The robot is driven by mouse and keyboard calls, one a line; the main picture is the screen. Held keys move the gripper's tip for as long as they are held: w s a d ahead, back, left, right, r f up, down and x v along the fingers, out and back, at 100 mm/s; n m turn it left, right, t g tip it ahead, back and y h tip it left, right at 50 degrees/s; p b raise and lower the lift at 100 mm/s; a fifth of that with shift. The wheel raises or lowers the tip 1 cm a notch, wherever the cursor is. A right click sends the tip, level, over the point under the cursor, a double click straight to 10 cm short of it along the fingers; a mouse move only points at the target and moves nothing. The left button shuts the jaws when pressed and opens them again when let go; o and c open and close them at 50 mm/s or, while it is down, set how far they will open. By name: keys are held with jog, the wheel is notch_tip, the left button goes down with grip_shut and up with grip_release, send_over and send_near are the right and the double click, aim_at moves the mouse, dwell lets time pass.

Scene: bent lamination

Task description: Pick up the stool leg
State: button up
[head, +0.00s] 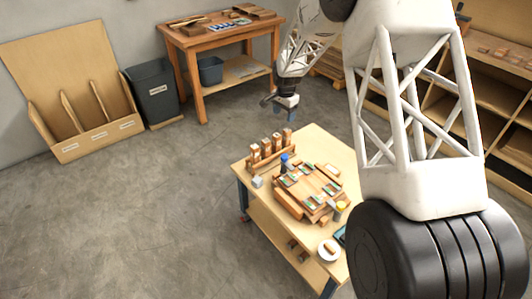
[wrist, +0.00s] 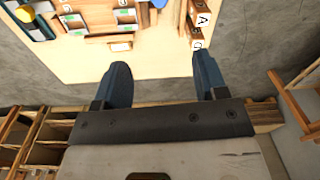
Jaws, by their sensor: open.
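Several upright wooden pieces (head: 266,148) with pale labels stand in a row in a wooden rack at the back left edge of the workbench (head: 318,142). They look like stool legs, but I cannot tell which one is meant. In the wrist view, wooden pieces with white letter labels, one reading A (wrist: 203,20), show at the top right. My gripper (head: 291,116) is above and behind the rack, apart from it. In the wrist view my gripper (wrist: 160,65) has its two blue fingers spread wide, with nothing between them.
The bench's back right is clear.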

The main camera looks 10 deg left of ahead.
jog(key=m, duration=0.2)
send_near(266, 140)
notch_tip(266, 140, down, 5)
jog(key=shift+s+d+f, duration=0.1)
jog(key=shift+d, duration=0.05)
jog(key=shift+f, duration=1.25)
jog(key=shift+f, duration=2.6)
jog(key=c, duration=1.1)
